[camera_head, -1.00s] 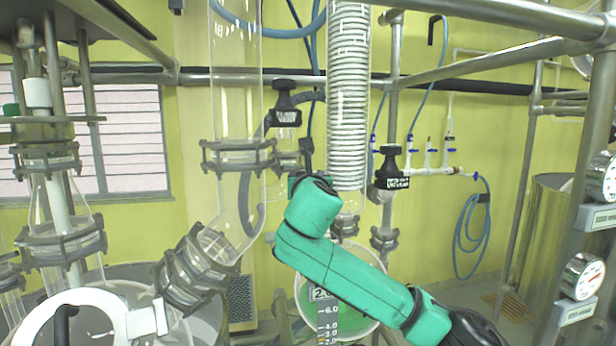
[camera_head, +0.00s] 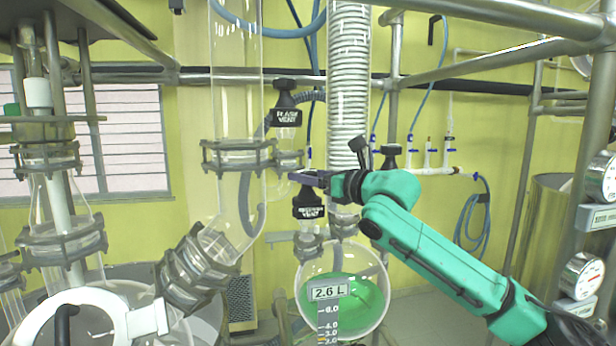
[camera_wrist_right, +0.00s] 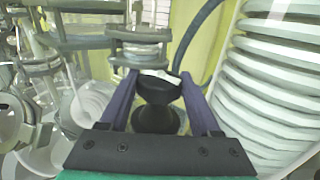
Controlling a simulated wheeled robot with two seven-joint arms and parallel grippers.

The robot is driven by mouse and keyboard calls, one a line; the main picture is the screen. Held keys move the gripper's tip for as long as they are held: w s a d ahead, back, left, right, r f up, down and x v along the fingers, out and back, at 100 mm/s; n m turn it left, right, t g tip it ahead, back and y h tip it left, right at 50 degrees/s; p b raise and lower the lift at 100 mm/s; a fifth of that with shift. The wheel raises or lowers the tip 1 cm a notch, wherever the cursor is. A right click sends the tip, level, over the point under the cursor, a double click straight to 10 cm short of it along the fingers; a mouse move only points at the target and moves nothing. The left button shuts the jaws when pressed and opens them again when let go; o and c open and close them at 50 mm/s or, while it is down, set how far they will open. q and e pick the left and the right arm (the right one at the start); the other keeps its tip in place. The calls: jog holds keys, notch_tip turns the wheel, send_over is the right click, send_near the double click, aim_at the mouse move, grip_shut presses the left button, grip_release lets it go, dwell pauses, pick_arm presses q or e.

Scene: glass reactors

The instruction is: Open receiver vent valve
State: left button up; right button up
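The receiver vent valve is a black knob with a white-lettered black label (camera_head: 308,205) near the centre of the head view, above the receiver flask. My right gripper (camera_head: 310,180) reaches it from the right, level with the knob top just above the label. In the right wrist view the flared black knob (camera_wrist_right: 157,105) stands between the two purple-grey fingers of my right gripper (camera_wrist_right: 158,80). The fingers are spread on either side of it; any contact is too fine to tell. My left gripper is not in view.
The flash vent knob (camera_head: 286,100) is above and left of my gripper. Another black knob (camera_head: 391,152) shows behind my right wrist. The ribbed condenser coil (camera_head: 349,90) stands close by. The glass receiver (camera_head: 365,300) with green liquid hangs below, with a 2.6 L tag.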

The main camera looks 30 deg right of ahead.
jog(key=shift+o, duration=0.8)
